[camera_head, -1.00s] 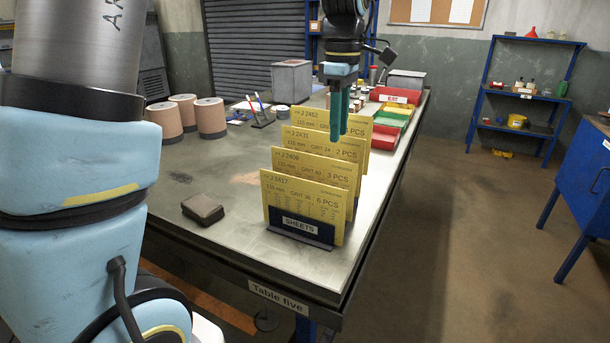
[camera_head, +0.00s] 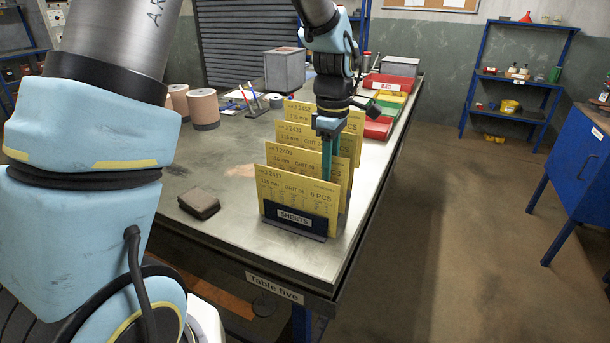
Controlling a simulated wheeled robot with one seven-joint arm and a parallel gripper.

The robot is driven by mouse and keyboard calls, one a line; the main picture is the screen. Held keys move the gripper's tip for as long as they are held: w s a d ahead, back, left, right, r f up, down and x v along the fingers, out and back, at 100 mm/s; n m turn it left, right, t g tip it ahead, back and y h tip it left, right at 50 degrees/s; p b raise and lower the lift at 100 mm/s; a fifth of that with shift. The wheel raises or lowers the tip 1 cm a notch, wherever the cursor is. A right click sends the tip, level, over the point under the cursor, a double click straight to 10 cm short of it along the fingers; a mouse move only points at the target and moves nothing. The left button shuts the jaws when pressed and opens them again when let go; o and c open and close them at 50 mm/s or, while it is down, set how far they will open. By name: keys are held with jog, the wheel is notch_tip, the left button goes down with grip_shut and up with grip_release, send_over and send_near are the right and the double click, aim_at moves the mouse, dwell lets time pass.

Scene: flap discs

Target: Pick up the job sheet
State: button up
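Several yellow job sheets stand upright, one behind another, in a dark rack labelled SHEETS (camera_head: 294,217) near the table's front right. The front sheet (camera_head: 290,190) reads 2417, GRIT 36, 6 PCS. Behind it are the 2409 sheet (camera_head: 285,155), the 2431 sheet (camera_head: 290,130) and the back sheet, 2452 (camera_head: 300,108). My gripper (camera_head: 330,172) points down at the right part of the sheets. Its teal fingers overlap the 2409 sheet in the picture, and their tips reach the front sheet's top edge. Whether they are around a sheet is unclear.
A dark block (camera_head: 199,203) lies left of the rack on the metal table (camera_head: 225,225). Tan cylinders (camera_head: 203,108), a pen holder (camera_head: 257,110), a grey box (camera_head: 284,70) and coloured bins (camera_head: 388,100) stand farther back. The floor to the right is clear.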

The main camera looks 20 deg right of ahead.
grip_shut()
jog(key=shift+r, duration=0.2)
dwell(0.5)
notch_tip(320, 180, up, 18)
jog(key=b, duration=0.3)
jog(key=shift+f, duration=0.15)
